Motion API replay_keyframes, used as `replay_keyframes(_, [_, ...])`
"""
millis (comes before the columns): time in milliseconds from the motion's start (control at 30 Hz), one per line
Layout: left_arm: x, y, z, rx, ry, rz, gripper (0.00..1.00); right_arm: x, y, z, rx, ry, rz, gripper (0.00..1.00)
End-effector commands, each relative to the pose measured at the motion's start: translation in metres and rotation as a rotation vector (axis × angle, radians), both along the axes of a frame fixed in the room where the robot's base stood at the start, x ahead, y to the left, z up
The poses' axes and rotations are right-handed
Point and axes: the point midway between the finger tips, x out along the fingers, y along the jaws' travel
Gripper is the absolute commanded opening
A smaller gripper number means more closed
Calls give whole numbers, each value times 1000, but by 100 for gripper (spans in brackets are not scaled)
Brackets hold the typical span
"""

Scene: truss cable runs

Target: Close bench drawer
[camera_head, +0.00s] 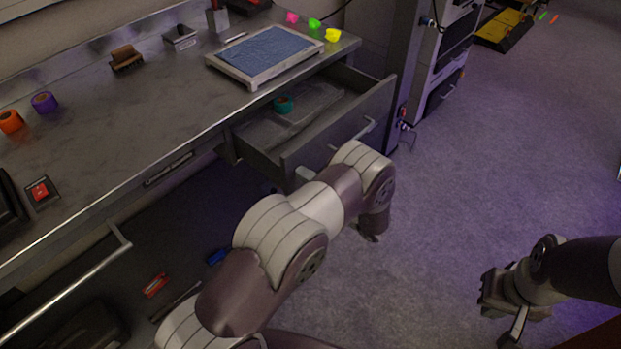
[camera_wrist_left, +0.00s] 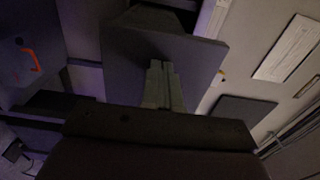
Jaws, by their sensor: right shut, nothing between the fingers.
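The bench drawer (camera_head: 335,130) is pulled out at the right end of the bench. Its grey front has a bar handle (camera_head: 352,134), and a teal tape roll (camera_head: 283,104) lies inside. My left arm reaches past the front of the drawer and hides part of it; its dark gripper end (camera_head: 371,236) shows low in front. In the left wrist view the fingers (camera_wrist_left: 163,84) lie together, shut, with a dark flat panel (camera_wrist_left: 190,55) beyond them; I cannot tell whether they touch it. My right gripper (camera_head: 507,318) is shut and empty over the floor at lower right.
The bench top (camera_head: 130,115) holds a framed blue mat (camera_head: 265,52), tape rolls, a brush and a red button (camera_head: 40,190). Red and blue items lie in the dark space under the bench. A rack (camera_head: 435,60) stands beyond the drawer. The floor (camera_head: 510,150) at right is clear.

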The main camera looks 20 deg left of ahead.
Motion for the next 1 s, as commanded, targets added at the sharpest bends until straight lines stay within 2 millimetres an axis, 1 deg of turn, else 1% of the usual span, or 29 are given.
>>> replay_keyframes(167, [11, 33, 0, 1, -1, 5, 0, 0, 0, 1, 0, 0, 0, 0])
replay_keyframes(267, [19, 56, 0, -1, -2, 6, 0, 0, 0, -1, 0, 0, 0, 0])
replay_keyframes(400, [31, 89, -1, 1, -1, 6, 0, 0, 0, -4, 0, 0, 0, 0])
replay_keyframes(600, [46, 129, -2, 0, -2, 4, 0, 0, 0, -12, 0, 0, 0, 0])
replay_keyframes(800, [56, 156, -1, 1, -1, 2, 0, 0, 0, -17, 0, 0, 0, 0])
replay_keyframes(1000, [61, 169, 0, 0, -1, 1, 0, 0, 0, -19, 0, 0, 0, 0])
